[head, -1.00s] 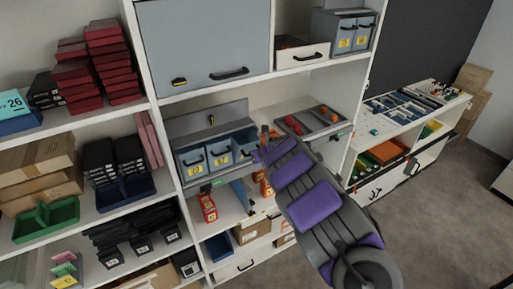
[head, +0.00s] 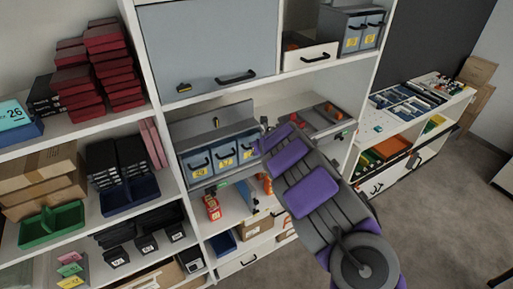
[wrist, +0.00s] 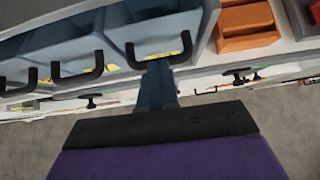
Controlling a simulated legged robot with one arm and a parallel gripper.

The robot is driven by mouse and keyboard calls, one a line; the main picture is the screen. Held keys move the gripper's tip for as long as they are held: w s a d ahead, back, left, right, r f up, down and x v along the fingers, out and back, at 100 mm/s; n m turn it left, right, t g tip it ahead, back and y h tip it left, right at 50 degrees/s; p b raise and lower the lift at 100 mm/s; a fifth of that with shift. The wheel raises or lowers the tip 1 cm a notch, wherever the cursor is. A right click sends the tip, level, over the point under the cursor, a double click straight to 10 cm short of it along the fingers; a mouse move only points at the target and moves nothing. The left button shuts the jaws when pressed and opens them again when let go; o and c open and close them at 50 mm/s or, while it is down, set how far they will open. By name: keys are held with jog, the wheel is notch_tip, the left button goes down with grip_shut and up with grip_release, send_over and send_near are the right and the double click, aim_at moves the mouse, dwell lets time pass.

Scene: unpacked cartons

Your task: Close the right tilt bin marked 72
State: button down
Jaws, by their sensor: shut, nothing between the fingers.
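A row of blue-grey tilt bins with black handles and yellow labels sits in the middle shelf unit. The right tilt bin (head: 246,153) is partly behind my arm; its open top shows. In the wrist view the right bin (wrist: 150,22) is at upper centre, with its handle just above my gripper's tip. The label digits are too small to read. My gripper (head: 262,142) is shut and empty, close in front of the right bin. In the wrist view my gripper (wrist: 157,82) points at the bin's lower front; I cannot tell whether it touches.
The middle bin (head: 222,157) and left bin (head: 195,166) stand beside it. Two more labelled bins (head: 352,35) sit higher right. A tray with red items (head: 318,120) lies right of the row. A red box (head: 212,207) stands below. Grey floor (head: 440,215) is open at right.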

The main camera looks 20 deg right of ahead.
jog(key=shift+w+r, duration=0.15)
jog(key=shift+w, duration=0.15)
jog(key=shift+a, duration=0.15)
dwell(0.5)
